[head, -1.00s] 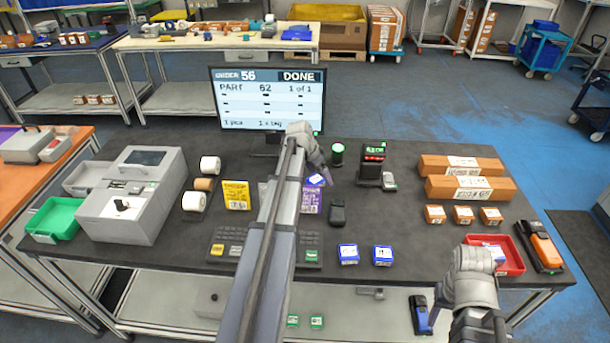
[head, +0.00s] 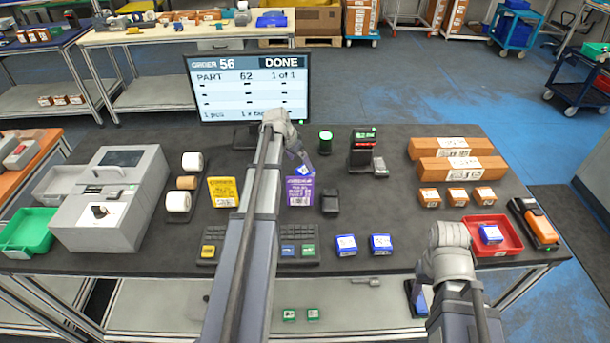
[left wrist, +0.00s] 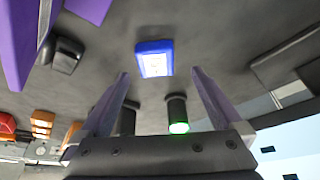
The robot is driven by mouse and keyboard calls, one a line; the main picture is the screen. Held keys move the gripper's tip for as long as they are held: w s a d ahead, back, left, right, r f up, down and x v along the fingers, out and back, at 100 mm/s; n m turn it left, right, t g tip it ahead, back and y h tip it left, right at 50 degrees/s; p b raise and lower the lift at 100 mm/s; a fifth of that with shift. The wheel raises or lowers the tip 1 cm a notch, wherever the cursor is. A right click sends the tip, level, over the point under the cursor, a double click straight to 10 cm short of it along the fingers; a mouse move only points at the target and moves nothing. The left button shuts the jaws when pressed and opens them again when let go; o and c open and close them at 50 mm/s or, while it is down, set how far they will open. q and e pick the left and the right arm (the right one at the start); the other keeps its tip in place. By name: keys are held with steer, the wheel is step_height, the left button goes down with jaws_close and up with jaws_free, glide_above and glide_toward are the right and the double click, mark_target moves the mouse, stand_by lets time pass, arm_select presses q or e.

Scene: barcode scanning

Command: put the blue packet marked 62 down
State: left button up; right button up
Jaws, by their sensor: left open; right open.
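A blue packet with a white label (head: 304,171) lies on the dark tabletop just behind the purple card; its number is too small to read. My left gripper (head: 297,156) is right above and behind it, partly covering it. In the left wrist view the packet (left wrist: 154,58) lies beyond the tips of my left gripper (left wrist: 159,74), whose fingers are apart with nothing between them. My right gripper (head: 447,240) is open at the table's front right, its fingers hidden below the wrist.
The monitor (head: 248,88) reads order 56, part 62, DONE. A purple card (head: 300,191), a black mouse-like object (head: 330,202) and a green-lit cylinder (head: 326,142) stand near the packet. More blue packets lie at the front (head: 346,244) and in the red tray (head: 474,223).

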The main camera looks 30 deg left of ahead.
mark_target(305, 170)
arm_select(q)
steer(key=shift+d+b+x, duration=0.15)
steer(key=shift+b+x, duration=1.1)
steer(key=shift+x, duration=0.1)
steer(key=shift+d+b+x, duration=0.15)
steer(key=shift+b+x, duration=1.05)
steer(key=shift+x, duration=0.15)
steer(key=shift+s+r, duration=0.1)
steer(key=shift+r, duration=0.05)
steer(key=shift+c, duration=0.2)
jaws_close()
step_height(305, 170, up, 10)
steer(key=p, duration=1)
